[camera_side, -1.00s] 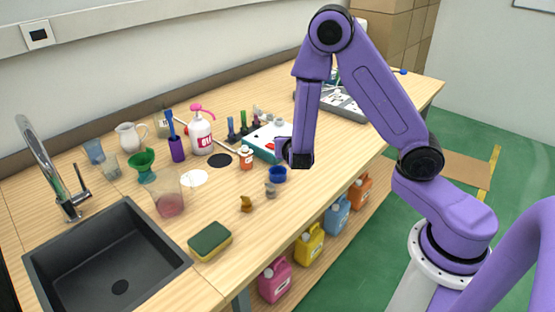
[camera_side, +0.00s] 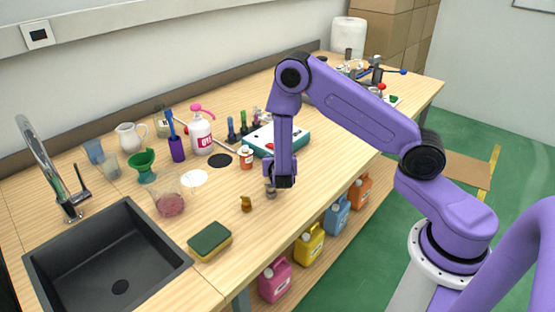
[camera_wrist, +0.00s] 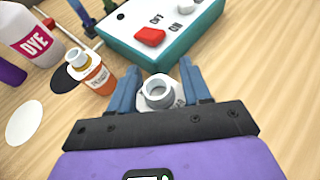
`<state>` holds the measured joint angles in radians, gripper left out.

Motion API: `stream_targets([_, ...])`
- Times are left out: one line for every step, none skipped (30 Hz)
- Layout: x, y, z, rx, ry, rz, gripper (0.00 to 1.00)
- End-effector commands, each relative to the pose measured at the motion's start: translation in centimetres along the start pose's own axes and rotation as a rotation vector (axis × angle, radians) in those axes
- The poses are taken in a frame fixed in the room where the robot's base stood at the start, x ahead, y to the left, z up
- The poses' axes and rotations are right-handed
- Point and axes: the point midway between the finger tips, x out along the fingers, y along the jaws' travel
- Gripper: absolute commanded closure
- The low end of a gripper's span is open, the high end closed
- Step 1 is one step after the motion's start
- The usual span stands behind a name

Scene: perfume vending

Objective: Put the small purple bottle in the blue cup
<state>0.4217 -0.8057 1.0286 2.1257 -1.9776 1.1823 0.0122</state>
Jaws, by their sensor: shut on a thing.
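My gripper (camera_side: 281,184) is low over the bench in the side view, its jaws hidden there. In the wrist view my gripper (camera_wrist: 160,95) has its two blue fingers on either side of a small pale grey vessel (camera_wrist: 158,92) with a round open neck. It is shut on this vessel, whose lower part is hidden. A small grey object (camera_side: 270,191) shows just under the gripper in the side view. I cannot make out the small purple bottle as purple in either view.
An orange bottle (camera_side: 246,158) and a teal box (camera_side: 298,139) with a red button stand behind the gripper. A small brown figure (camera_side: 246,204) and a sponge (camera_side: 210,241) are nearer the sink (camera_side: 105,265). A pink-and-white dye bottle (camera_side: 201,136) stands farther back. Bare bench lies right of the gripper.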

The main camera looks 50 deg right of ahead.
Motion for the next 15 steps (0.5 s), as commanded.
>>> stream_targets([0.02,0.01,-0.02,0.0,-0.001,0.0,0.82])
stream_targets([0.01,0.02,0.0,0.001,-0.001,0.0,0.82])
stream_targets([0.01,0.02,0.01,0.001,-0.001,0.0,0.82])
stream_targets([0.0,0.02,0.02,0.001,-0.001,0.0,0.82])
stream_targets([0.0,0.02,0.02,0.001,-0.001,0.0,0.82])
stream_targets([0.0,0.01,0.02,0.001,-0.001,0.0,0.82])
stream_targets([0.01,0.01,0.0,0.001,-0.001,0.0,0.82])
stream_targets([0.03,0.01,-0.05,0.0,-0.001,0.0,0.82])
stream_targets([0.07,0.01,-0.15,0.0,-0.001,0.0,0.82])
stream_targets([0.1,0.01,-0.23,0.0,-0.001,0.0,0.82])
stream_targets([0.13,0.02,-0.29,0.0,-0.001,0.0,0.82])
stream_targets([0.11,0.03,-0.24,0.001,-0.001,0.0,0.39])
stream_targets([0.11,0.03,-0.23,0.001,-0.001,0.0,0.3])
stream_targets([0.11,0.03,-0.23,0.001,-0.001,0.0,0.27])
stream_targets([0.11,0.02,-0.23,0.001,-0.001,0.0,0.27])
